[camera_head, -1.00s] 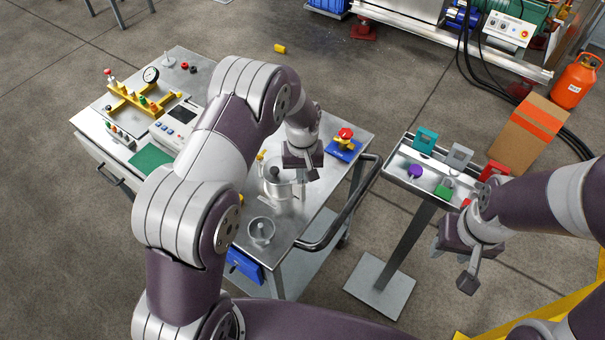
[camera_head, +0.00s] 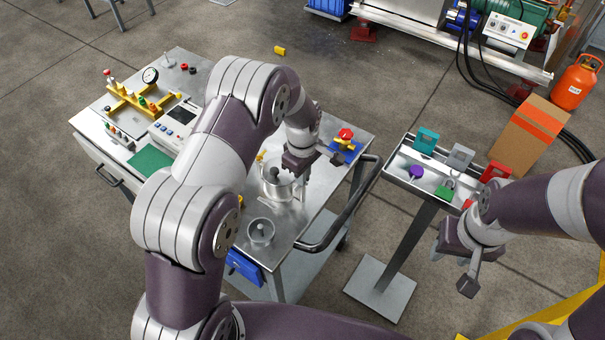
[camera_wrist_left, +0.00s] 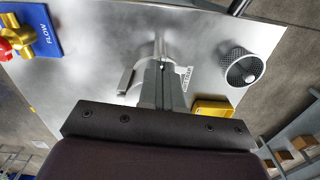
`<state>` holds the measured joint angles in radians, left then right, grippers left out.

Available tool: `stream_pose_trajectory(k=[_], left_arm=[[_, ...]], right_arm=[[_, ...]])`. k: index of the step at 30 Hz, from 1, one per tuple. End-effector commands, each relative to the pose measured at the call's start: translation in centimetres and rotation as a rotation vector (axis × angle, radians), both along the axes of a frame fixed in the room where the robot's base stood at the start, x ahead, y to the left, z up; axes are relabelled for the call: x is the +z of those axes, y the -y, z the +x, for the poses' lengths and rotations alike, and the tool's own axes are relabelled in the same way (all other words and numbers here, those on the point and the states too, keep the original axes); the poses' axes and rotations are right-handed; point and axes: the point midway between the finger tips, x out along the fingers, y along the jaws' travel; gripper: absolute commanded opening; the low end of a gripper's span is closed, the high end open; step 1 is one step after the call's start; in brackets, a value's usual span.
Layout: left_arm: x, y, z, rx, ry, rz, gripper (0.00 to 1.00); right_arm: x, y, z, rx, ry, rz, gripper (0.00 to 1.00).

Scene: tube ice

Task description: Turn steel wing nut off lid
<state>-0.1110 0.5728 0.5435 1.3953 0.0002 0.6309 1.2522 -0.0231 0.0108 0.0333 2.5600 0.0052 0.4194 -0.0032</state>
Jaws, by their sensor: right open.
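The steel pot (camera_head: 270,190) with its lid stands on the steel cart; a dark round knob-like part shows on top in the head view. My left gripper (camera_head: 303,178) is over the pot's right side, pointing down. In the left wrist view its fingers (camera_wrist_left: 163,80) look close together and cover much of the pot. The wing nut cannot be made out, and whether the fingers hold it is hidden. My right gripper (camera_head: 453,268) is open and empty, in the air below and right of the raised tray.
A strainer cup (camera_head: 260,233) stands in front of the pot. A blue board with a red-and-yellow valve (camera_head: 345,138) lies behind it. The raised tray (camera_head: 400,177) holds several coloured items. A cart rail (camera_head: 340,220) runs along the right side.

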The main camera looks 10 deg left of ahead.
Motion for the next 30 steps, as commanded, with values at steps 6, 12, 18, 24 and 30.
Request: stream_pose_trajectory(k=[6,12,18,24,30], left_arm=[[0.21,-0.01,0.2,0.069,0.006,-0.001,0.0],[0.22,-0.01,0.21,0.094,0.006,-0.001,0.0],[0.23,-0.01,0.22,0.098,0.007,-0.001,0.0],[0.24,0.0,0.24,0.098,0.007,-0.001,0.11],[0.14,0.0,0.13,0.097,0.004,-0.001,0.3]], right_arm=[[-0.03,0.0,0.0,0.0,0.0,0.0,0.43],[-0.04,0.0,0.0,0.0,0.0,0.0,0.43],[-0.04,0.0,-0.01,0.0,0.0,0.0,0.43],[-0.04,0.0,-0.01,0.0,0.0,0.0,0.43],[-0.05,0.0,0.0,0.0,0.0,0.0,0.43]])
